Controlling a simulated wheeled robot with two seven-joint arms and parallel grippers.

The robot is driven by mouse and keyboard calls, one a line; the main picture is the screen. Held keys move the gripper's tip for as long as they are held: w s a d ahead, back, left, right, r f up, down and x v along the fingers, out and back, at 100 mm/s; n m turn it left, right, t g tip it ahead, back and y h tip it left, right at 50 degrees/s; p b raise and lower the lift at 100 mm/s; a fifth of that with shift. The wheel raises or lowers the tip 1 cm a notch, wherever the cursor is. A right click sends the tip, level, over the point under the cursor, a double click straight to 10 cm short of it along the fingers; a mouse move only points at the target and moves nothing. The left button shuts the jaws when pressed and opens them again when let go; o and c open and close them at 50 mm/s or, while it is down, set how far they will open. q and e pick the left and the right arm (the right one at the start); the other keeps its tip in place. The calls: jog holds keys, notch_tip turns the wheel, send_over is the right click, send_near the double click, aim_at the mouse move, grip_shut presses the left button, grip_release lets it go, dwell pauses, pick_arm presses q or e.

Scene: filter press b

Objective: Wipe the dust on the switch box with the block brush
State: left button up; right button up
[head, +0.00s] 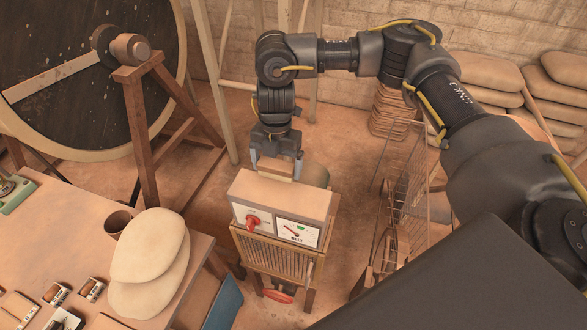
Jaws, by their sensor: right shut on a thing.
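The switch box (281,207) is a pale box with a red knob and a white dial face on its front, standing on a slatted wooden stand. My right gripper (275,162) points down at the box's back top edge. It is shut on the block brush (275,170), a small tan block. The brush is at or just above the box top; I cannot tell whether they touch. The top looks evenly dusty tan, and single dust spots are too small to make out. My left gripper is not in view.
A wooden table (60,225) with two pale round pads (148,250) and a brown cup (117,224) is at the left. A wire rack (405,190) stands right of the box. Stacked sacks (490,75) lie at the back right. A large wheel (60,70) fills the upper left.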

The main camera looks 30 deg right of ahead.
jog(key=r+p, duration=0.2)
jog(key=r, duration=0.2)
jog(key=shift+s+a+r+p, duration=0.2)
jog(key=shift+s+r+p, duration=0.1)
jog(key=shift+p, duration=0.1)
jog(key=shift+w+d+r+p, duration=0.1)
jog(key=shift+w+r+p, duration=0.1)
jog(key=shift+r+p, duration=0.6)
jog(key=shift+r, duration=0.45)
jog(key=shift+s, duration=0.1)
